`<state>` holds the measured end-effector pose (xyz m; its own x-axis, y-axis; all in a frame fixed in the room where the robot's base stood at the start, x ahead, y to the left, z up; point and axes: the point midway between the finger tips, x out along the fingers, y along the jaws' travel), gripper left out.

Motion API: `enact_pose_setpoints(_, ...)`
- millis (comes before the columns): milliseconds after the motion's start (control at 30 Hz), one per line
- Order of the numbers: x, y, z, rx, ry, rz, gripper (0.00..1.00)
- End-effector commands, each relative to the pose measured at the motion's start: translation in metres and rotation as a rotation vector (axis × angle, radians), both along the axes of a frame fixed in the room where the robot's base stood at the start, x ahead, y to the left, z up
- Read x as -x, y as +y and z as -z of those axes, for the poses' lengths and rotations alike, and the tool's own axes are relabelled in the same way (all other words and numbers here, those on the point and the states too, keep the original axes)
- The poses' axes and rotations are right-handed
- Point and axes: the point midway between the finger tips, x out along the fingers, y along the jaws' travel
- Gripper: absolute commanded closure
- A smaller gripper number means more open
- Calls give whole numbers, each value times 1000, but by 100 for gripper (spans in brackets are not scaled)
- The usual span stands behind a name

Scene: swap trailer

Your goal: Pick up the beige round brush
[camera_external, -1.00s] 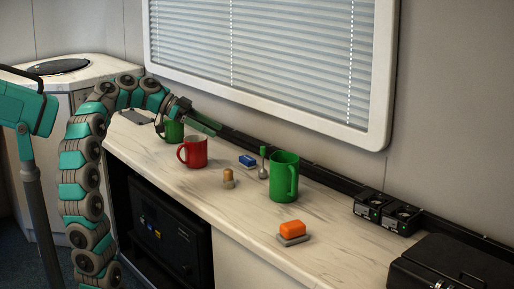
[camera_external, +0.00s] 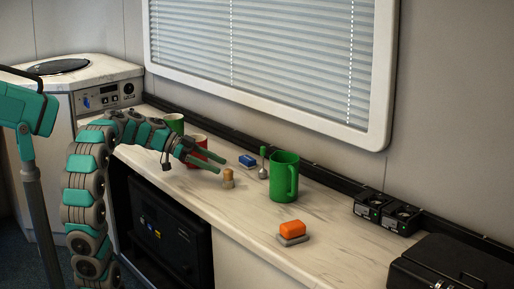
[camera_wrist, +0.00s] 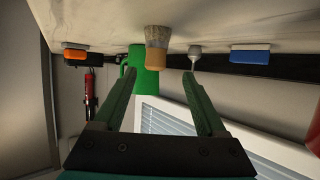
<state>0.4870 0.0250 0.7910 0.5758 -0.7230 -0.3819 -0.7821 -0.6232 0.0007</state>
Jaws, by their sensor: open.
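The beige round brush (camera_external: 228,178) stands upright on the marble-look counter (camera_external: 250,222), with a tan top and greyish lower part. In the wrist view the brush (camera_wrist: 157,46) shows upside down, near the top centre, ahead of and between the open fingers. My gripper (camera_external: 222,164) is open and empty, with green fingers. In the external view its fingertips are just left of and slightly above the brush, apart from it. In the wrist view my gripper (camera_wrist: 166,100) has nothing between its fingertips.
A blue-and-white block (camera_external: 247,161) is behind. An orange block (camera_external: 292,229) lies in front.

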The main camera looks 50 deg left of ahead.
Motion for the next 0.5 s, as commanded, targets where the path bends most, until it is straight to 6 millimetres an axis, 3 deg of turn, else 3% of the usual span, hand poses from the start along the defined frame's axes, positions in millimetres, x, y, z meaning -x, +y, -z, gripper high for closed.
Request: enact_pose_setpoints(500,-22,-39,22,-2,2,-1,26)
